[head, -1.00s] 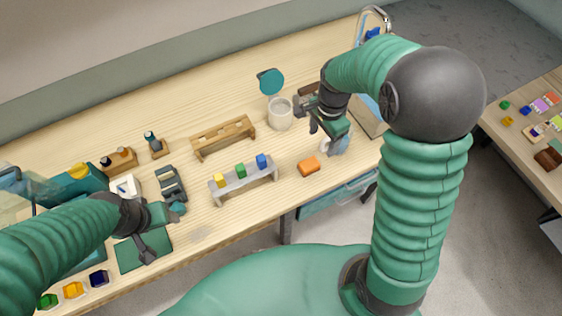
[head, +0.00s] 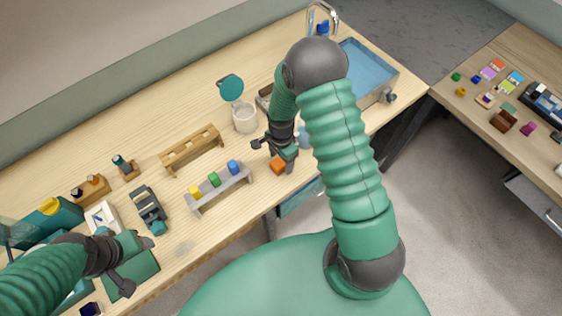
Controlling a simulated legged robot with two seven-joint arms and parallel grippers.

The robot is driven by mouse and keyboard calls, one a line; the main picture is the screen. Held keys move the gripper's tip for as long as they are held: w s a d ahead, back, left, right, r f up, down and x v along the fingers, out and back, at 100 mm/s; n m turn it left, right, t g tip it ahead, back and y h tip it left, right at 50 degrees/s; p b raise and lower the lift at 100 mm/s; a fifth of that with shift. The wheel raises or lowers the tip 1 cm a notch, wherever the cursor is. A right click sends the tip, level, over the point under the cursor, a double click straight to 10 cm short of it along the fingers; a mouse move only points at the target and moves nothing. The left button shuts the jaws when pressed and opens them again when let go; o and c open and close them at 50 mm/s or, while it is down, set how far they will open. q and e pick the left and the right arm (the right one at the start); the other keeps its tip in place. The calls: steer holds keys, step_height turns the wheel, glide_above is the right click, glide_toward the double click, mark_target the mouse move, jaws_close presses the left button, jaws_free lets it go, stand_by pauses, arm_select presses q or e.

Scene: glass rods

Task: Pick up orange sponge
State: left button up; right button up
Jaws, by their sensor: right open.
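The orange sponge (head: 278,166) is a small block on the wooden table near its front edge, right of the grey rack. My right gripper (head: 274,152) is open, pointing down just above and behind the sponge. The fingers partly overlap the sponge, and I cannot tell whether they touch it. My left gripper (head: 122,280) is low over the dark green mat at the left; its jaw opening is unclear.
A grey rack (head: 222,187) with yellow, green and blue blocks stands left of the sponge. Behind are a wooden rack (head: 190,150) and a white cup (head: 244,118). A sink (head: 368,70) is at the back right. A second table (head: 480,110) stands at the far right.

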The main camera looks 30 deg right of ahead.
steer(key=shift+f, duration=0.6)
steer(key=shift+w+f, duration=0.15)
steer(key=shift+f, duration=0.05)
steer(key=shift+a+r, duration=0.1)
steer(key=c, duration=1.4)
steer(key=shift+r, duration=0.55)
step_height(320, 180, up, 2)
steer(key=shift+r+b, duration=0.1)
steer(key=shift+b, duration=0.5)
steer(key=s+a, duration=0.3)
steer(key=s, duration=0.1)
steer(key=s+a+r+b, duration=0.1)
steer(key=s+a, duration=0.3)
steer(key=s+a+b, duration=0.1)
steer(key=s+a, duration=0.2)
steer(key=s, duration=0.1)
steer(key=shift+s+a+r, duration=0.1)
steer(key=shift+a+r, duration=0.15)
steer(key=shift+r, duration=0.1)
